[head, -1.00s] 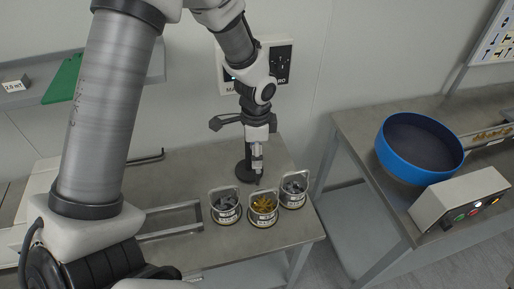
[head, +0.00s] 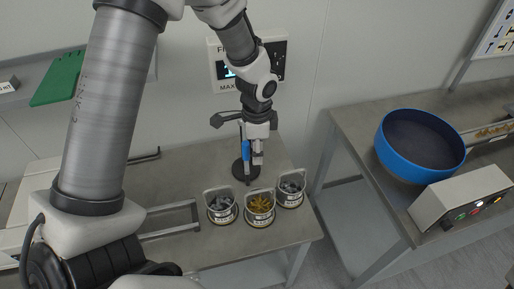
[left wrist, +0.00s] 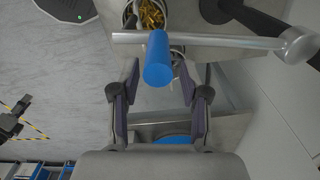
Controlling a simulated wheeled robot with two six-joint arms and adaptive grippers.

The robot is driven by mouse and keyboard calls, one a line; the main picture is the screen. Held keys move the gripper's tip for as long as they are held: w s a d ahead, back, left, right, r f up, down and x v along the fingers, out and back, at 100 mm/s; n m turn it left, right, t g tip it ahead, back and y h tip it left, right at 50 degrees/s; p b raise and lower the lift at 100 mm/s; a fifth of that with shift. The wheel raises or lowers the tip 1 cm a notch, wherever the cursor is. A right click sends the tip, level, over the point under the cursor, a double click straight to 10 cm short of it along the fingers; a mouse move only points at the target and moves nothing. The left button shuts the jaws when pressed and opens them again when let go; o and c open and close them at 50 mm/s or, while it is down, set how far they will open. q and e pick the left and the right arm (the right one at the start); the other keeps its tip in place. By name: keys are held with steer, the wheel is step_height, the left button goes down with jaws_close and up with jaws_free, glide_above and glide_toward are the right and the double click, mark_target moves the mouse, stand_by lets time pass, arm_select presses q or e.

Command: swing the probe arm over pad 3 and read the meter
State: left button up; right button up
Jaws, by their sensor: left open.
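The probe arm is a metal bar (left wrist: 220,42) with a blue handle (left wrist: 158,60). The handle also shows in the head view (head: 246,150), above a round black base (head: 240,171). My left gripper (head: 258,160) is open beside the handle. In the left wrist view its two fingers (left wrist: 159,78) stand apart, with the handle's near end ahead between their tips. I see no contact. The meter (head: 230,71) is on the wall panel with a lit display, partly covered by my arm; its reading is unclear. I cannot make out the pads or their numbers.
Several small pots stand at the table's front: one with grey parts (head: 222,208), one with yellow parts (head: 260,208), another with grey parts (head: 290,190). A blue bowl (head: 420,146) and a control box (head: 461,203) sit on the right table. A gap separates the tables.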

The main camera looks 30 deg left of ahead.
arm_select(q)
step_height(320, 180, up, 12)
steer(key=shift+w, duration=0.25)
